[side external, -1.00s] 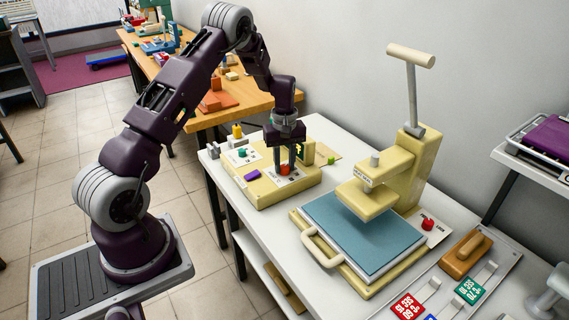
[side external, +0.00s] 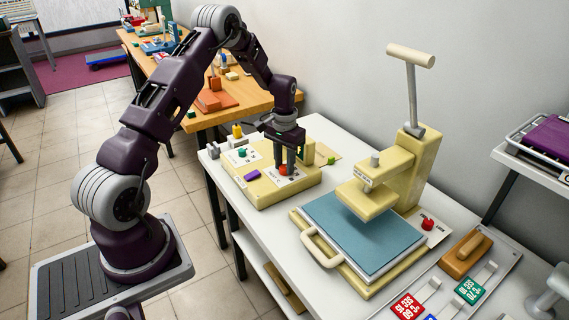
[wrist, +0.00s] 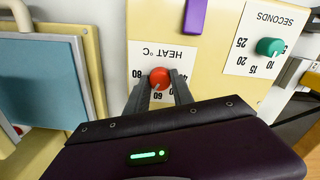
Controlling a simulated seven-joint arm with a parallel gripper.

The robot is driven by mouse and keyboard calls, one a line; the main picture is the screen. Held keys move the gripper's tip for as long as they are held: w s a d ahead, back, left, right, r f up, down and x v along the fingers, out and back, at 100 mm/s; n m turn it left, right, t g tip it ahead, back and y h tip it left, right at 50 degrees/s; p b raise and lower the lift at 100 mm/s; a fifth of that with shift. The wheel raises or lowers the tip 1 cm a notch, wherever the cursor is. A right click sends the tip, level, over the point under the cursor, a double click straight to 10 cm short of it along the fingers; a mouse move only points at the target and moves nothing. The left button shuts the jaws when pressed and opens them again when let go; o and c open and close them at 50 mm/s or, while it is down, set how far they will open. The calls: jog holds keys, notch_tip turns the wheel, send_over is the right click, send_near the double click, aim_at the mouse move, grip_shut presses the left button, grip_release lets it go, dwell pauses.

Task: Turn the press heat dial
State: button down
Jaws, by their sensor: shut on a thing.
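The heat dial (wrist: 160,78) is a round red knob with a white pointer line, on a white plate marked HEAT °C in the wrist view. Its pointer lies near the 60 mark. It also shows in the side view (side external: 283,170) on the cream control box (side external: 262,191). My gripper (side external: 284,165) points down over the box, with its fingers on either side of the red dial. In the wrist view my gripper (wrist: 160,90) is shut on the dial, a finger at each side. Part of the scale is hidden behind the fingers.
A green seconds dial (wrist: 269,47) and a purple block (wrist: 195,16) sit on the same box. The cream heat press (side external: 408,180) with its blue pad (side external: 362,232) stands to the right. A red button (side external: 428,223) is beside the press.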

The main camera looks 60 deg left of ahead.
aim_at(284, 167)
jog(key=shift+m, duration=1.7)
jog(key=c, duration=1.1)
grip_release()
jog(key=shift+r, duration=0.15)
notch_tip(284, 167, up, 6)
jog(key=shift+r, duration=0.45)
